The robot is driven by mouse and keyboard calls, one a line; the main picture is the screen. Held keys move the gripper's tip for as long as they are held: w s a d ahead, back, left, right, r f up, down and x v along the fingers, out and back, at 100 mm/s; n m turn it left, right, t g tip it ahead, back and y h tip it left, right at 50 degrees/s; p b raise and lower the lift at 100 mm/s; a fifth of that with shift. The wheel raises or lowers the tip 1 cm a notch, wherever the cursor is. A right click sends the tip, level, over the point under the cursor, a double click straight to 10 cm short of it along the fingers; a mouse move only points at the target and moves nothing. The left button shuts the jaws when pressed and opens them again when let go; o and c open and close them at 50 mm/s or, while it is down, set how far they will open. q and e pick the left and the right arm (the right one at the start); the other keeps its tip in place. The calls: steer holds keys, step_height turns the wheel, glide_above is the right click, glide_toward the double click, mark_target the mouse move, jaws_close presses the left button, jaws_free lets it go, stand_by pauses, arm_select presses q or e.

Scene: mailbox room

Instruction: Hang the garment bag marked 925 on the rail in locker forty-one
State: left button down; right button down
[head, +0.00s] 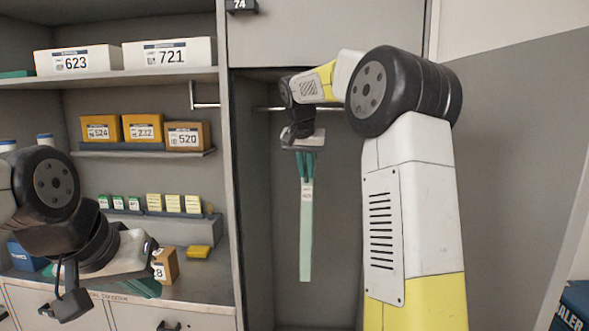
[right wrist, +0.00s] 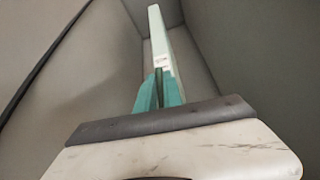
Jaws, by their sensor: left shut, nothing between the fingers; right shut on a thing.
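A thin pale green garment bag (head: 306,240) hangs upright inside the open locker, seen nearly edge-on. Its small white label is too small to read. My right gripper (head: 305,168) is shut on the upper part of the bag. The right wrist view also shows the bag (right wrist: 172,45) between the teal fingers (right wrist: 158,92). The rail (head: 268,108) runs across the top of the locker, above the fingers. My arm hides part of it, and I cannot see a hook on it. My left gripper (head: 146,289) is shut and empty, low at the left, before the shelves.
Shelves at the left hold white boxes (head: 80,61), orange boxes (head: 101,128) and small labelled items. A short bracket rod (head: 205,105) sticks out by the locker's left wall (head: 236,190). A plate reading 74 (head: 241,5) is above. The locker's lower space looks clear.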

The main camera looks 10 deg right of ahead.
steer(key=c, duration=1.4)
jaws_free()
steer(key=s+a+r+n+y, duration=0.1)
steer(key=s+a+r+n, duration=0.1)
steer(key=s+r, duration=0.7)
steer(key=s+a+f+n+y, duration=0.1)
steer(key=s+f, duration=0.4)
steer(key=s, duration=0.4)
steer(key=s+a+f+n+t+y, duration=0.1)
steer(key=s+f, duration=0.5)
steer(key=s, duration=0.2)
steer(key=s+a+f+n+y, duration=0.1)
steer(key=s+f, duration=0.5)
steer(key=s, duration=0.3)
steer(key=shift+s+a+n, duration=0.2)
steer(key=shift+s+n, duration=0.1)
